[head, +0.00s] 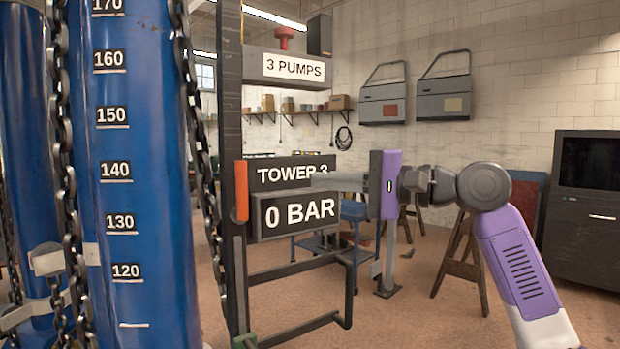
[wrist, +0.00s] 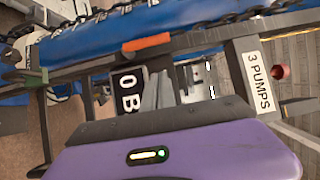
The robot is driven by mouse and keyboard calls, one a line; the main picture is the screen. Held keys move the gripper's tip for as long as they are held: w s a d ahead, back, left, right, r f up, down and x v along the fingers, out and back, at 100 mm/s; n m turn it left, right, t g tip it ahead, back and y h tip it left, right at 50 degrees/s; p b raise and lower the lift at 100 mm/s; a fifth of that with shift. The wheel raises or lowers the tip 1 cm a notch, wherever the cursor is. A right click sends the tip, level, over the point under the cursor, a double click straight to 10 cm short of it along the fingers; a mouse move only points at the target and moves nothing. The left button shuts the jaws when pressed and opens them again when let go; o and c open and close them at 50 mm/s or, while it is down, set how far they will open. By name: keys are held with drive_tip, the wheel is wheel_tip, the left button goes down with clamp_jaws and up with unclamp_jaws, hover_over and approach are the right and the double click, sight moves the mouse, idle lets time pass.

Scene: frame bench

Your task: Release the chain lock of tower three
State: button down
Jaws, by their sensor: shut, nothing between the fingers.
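Tower three is a dark upright frame (head: 229,130) with a "TOWER 3" sign (head: 285,172) and a "0 BAR" display (head: 299,213). An orange lever (head: 241,190) stands upright on its post, and it also shows in the wrist view (wrist: 146,46). A small green part (head: 245,341) is low on the frame, also in the wrist view (wrist: 33,77). I cannot tell which part is the chain lock. Dark chains (head: 192,100) hang beside a blue cylinder (head: 130,200). My gripper (head: 318,180) is shut and empty, pointing left by the signs, right of the lever and apart from it.
A red knob (head: 284,37) tops the "3 PUMPS" plate (head: 293,67). A dark bar loop (head: 330,290) juts from the frame below the display. A blue cart (head: 330,243) and wooden trestle (head: 458,250) stand behind. Open floor lies at the lower middle.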

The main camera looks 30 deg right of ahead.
sight(238, 189)
drive_tip(key=s+a+p+x, duration=0.1)
drive_tip(key=a+p+x, duration=0.1)
drive_tip(key=x, duration=0.9)
drive_tip(key=shift+s+p, duration=0.35)
drive_tip(key=shift+p, duration=0.4)
drive_tip(key=shift+r, duration=0.1)
